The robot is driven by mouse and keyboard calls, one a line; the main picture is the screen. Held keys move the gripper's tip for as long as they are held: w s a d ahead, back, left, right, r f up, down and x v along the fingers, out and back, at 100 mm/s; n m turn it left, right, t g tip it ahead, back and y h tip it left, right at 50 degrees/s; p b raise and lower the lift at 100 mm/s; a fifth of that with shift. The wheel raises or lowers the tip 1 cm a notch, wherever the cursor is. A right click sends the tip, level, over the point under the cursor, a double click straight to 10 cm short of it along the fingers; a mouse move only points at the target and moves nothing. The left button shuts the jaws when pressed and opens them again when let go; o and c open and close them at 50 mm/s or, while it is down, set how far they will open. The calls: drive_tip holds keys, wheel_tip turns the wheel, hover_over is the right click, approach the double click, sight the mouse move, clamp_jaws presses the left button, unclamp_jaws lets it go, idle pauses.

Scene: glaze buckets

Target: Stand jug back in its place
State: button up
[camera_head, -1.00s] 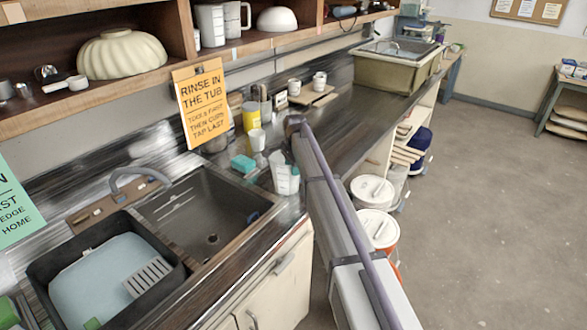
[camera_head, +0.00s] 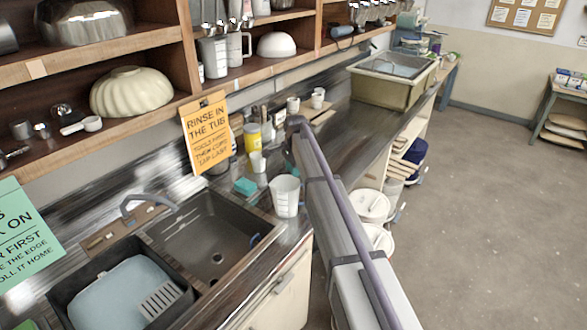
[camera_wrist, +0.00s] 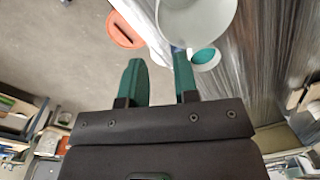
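The jug (camera_head: 286,195) is a whitish, see-through measuring jug. It stands upright on the counter near its front edge, right of the sink, in the head view. In the wrist view a large pale round vessel (camera_wrist: 197,18), which looks like the jug, lies just beyond the fingertips, nearer the right finger. My gripper (camera_wrist: 159,58) has two green fingers set apart, with bare floor visible between them and nothing held. In the head view my arm hides most of the gripper, behind and right of the jug. I cannot tell whether a finger touches the jug.
A teal sponge (camera_head: 245,186), a white cup (camera_head: 258,162) and a yellow container (camera_head: 252,138) stand close behind the jug. The sink (camera_head: 212,238) and a dark tub (camera_head: 70,310) are left. A shelf (camera_head: 150,110) overhangs the counter. Lidded white buckets (camera_head: 370,205) stand on the floor.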

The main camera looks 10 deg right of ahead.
drive_tip(key=s+n, duration=1.4)
drive_tip(key=s, duration=2.7)
wheel_tip(320, 180, down, 12)
drive_tip(key=b, duration=1.2)
drive_tip(key=shift+w+g, duration=0.3)
drive_tip(key=shift+w, duration=0.15)
